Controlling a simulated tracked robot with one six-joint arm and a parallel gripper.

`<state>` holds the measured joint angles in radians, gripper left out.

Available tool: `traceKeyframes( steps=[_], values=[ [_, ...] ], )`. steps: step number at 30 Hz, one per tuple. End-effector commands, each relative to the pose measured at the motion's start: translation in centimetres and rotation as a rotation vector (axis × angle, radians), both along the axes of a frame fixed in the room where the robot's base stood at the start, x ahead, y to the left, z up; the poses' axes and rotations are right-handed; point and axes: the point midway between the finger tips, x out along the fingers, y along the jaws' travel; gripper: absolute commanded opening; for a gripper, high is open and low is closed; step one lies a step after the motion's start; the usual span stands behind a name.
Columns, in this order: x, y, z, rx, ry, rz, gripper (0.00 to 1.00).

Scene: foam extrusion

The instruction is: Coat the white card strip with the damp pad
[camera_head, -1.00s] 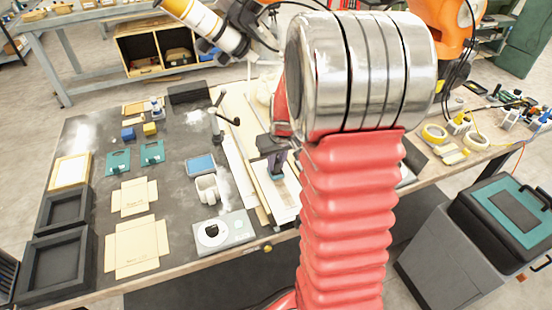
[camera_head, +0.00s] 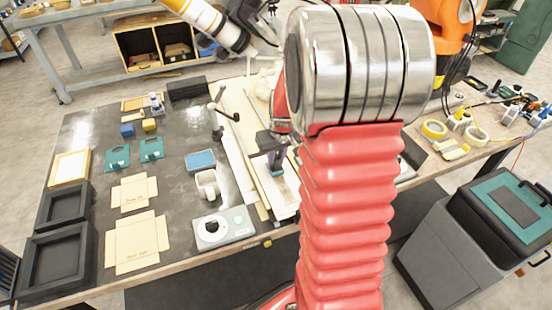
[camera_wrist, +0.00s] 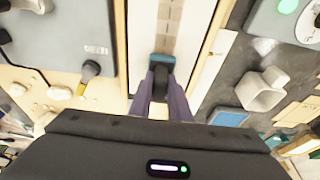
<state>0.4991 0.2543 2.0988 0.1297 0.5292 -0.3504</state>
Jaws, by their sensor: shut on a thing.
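My gripper (camera_wrist: 165,98) is shut on a dark-handled pad with a teal edge (camera_wrist: 162,60). In the head view my gripper (camera_head: 268,141) is partly behind my red arm, and the pad is small and dark below it. The white card strip (camera_wrist: 190,32) extends beyond the pad in the wrist view, with a column of beige-grey patches along it. It also shows in the head view (camera_head: 285,206). The pad is over the strip; I cannot tell whether they touch. My arm hides part of the strip in the head view.
Left of the strip in the head view are a blue-topped tray (camera_head: 201,161), a white holder (camera_head: 207,185) and a grey device with a round dial (camera_head: 213,230). Flat cardboard pieces (camera_head: 137,243) and black trays (camera_head: 58,262) lie farther left. Tape rolls (camera_head: 434,129) are at right.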

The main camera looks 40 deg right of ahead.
Motion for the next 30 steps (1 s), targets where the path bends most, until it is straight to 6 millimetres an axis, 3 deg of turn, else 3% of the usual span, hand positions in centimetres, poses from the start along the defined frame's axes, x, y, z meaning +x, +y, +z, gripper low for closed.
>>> traceKeyframes(
  steps=[30],
  values=[
    [0.35,-0.09,-0.91,0.001,0.001,0.000,0.00]
  ],
)
